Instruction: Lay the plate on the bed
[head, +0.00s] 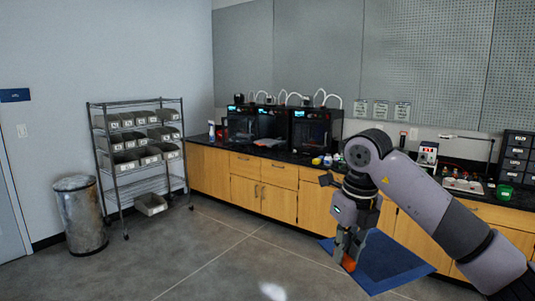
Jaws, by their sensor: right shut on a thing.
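My right gripper (347,252) points down in front of the counter, above the floor area with the blue mat. It is shut on a small orange thing (349,263) that shows between and below its fingers. Most of that thing is hidden, so I cannot tell whether it is the plate. Three black 3D printers (317,131) stand on the counter at the back, apart from the gripper. Their beds are too dark and small to make out. My left gripper is out of view.
A dark counter with wooden cabinets (279,200) runs along the back wall. A blue mat (398,265) lies on the floor. A wire rack (114,184) with grey bins and a metal trash can (80,218) stand at left. The floor at centre is clear.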

